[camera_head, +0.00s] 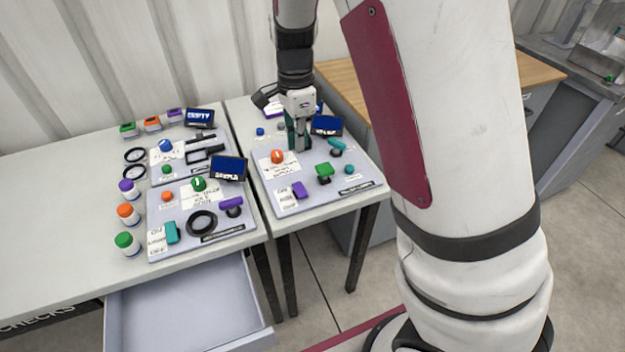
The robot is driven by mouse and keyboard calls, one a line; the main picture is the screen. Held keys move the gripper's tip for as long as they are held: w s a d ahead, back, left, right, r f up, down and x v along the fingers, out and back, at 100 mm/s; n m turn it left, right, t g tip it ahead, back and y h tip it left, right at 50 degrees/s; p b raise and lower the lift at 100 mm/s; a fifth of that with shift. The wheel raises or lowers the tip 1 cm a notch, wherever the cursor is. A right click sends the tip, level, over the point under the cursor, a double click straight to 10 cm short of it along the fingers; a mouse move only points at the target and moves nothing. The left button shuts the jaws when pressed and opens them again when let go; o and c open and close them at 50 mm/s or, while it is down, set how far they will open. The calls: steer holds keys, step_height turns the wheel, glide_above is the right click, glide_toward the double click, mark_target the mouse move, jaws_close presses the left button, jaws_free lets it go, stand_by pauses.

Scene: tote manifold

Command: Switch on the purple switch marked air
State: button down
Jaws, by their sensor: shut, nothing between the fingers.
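A small purple switch (299,189) sits at the front left of the right-hand panel (325,195), beside a white label too small to read. I cannot tell which purple control is marked air. A purple handle (231,203) is on the front left-hand panel. Another purple piece is partly hidden behind my gripper. My gripper (299,146) points down over the rear of the right-hand panel, behind and apart from the purple switch. It is shut with nothing in it. Whether its tips touch the panel cannot be told.
Near my gripper are an orange knob (278,156), a green control (324,172), a teal lever (336,145) and a dark display (327,125). The left table (60,210) holds two more panels and several capped jars. An open drawer (185,312) juts out below it.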

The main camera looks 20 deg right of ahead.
mark_target(300, 188)
step_height(300, 188, down, 14)
steer(key=shift+s+b, duration=0.1)
steer(key=shift+b, duration=0.35)
stand_by(0.4)
steer(key=shift+s+f, duration=0.2)
steer(key=shift+f, duration=0.25)
steer(key=shift+r, duration=0.1)
steer(key=shift+w, duration=0.1)
steer(key=shift+w+r, duration=0.15)
steer(key=shift+w, duration=0.65)
steer(key=shift+r, duration=0.15)
